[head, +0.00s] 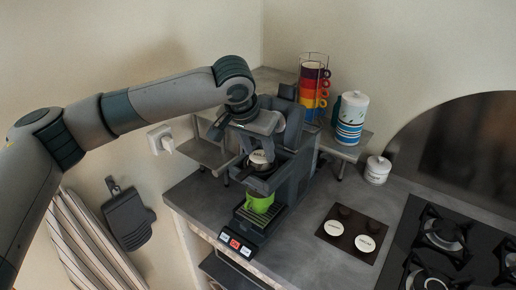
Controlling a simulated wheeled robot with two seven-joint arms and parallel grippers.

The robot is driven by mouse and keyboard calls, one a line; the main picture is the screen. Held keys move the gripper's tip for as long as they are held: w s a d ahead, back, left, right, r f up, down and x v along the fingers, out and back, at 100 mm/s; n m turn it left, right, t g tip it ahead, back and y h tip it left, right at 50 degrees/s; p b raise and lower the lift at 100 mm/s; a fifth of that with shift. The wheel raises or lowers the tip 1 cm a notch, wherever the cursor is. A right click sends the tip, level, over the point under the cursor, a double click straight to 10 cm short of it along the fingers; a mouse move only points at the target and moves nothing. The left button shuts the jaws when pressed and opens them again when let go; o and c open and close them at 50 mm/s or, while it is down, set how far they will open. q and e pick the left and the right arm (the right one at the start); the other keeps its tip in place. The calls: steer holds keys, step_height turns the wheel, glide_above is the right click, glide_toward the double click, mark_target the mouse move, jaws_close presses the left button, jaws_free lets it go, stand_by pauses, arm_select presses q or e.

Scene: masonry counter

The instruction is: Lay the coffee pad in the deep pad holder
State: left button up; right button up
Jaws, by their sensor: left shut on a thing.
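My left gripper (248,150) reaches down from the upper left over the front of the dark coffee machine (297,165). It is shut on a round whitish coffee pad (260,157) with dark lettering. The pad is at the machine's brewing head, just above or in a dark pad holder (262,175); I cannot tell whether they touch. The gripper hides part of the holder, and its depth cannot be seen. My right gripper is not in view.
A green cup (259,203) stands on the drip tray below. A brown tray (352,231) with white-topped round items lies right of the machine. Stacked colourful cups (312,88), a striped canister (351,118), a small white jar (377,170) and a gas hob (445,240) are nearby.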

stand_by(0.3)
arm_select(q)
steer(key=shift+p, duration=0.3)
steer(key=o, duration=1.1)
steer(key=shift+r, duration=0.2)
steer(key=shift+r+p, duration=2.75)
steer(key=shift+p, duration=0.3)
